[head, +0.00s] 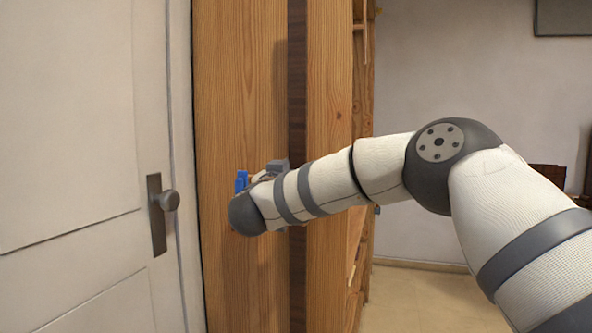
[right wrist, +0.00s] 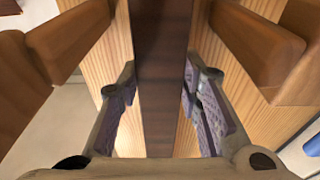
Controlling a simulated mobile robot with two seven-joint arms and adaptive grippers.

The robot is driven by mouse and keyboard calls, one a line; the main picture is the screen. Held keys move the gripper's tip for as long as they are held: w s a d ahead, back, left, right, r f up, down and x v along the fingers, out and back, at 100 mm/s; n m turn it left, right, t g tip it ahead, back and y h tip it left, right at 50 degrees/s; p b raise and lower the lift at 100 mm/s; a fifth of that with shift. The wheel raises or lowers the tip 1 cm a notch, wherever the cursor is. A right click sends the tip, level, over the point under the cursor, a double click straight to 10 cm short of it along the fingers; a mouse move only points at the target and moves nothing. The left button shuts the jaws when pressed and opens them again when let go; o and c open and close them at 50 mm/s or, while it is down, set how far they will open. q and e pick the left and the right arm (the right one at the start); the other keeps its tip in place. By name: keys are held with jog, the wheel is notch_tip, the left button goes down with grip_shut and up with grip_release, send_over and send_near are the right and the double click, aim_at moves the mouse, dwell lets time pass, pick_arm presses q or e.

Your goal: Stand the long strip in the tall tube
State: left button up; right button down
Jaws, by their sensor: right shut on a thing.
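The long strip (head: 297,80) is dark brown and stands upright in the head view, running from the top edge of the picture to the bottom, in front of pale wood. My right gripper (right wrist: 162,88) is shut on the strip (right wrist: 162,40), with one finger pad on each side of it in the right wrist view. In the head view my right wrist hides most of that gripper and the part of the strip behind it. Both ends of the strip are out of view. I cannot make out the tall tube in either view. My left gripper is not in view.
A tall pale wooden panel (head: 235,90) stands behind the strip, with shelf edges at its right. A white door (head: 75,120) with a grey knob (head: 169,200) is at the left. Open floor (head: 415,295) shows at the right. Brown wooden blocks (right wrist: 265,50) flank the gripper.

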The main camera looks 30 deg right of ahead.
send_over(297, 227)
jog(key=shift+f, duration=3.15)
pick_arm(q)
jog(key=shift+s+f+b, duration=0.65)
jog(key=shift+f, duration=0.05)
pick_arm(e)
jog(key=shift+s+a+f, duration=0.1)
jog(key=shift+f, duration=1.55)
jog(key=shift+s+a+f, duration=0.1)
jog(key=shift+f, duration=1.55)
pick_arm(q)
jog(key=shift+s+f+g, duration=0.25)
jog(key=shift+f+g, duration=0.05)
pick_arm(e)
jog(key=shift+x, duration=1.2)
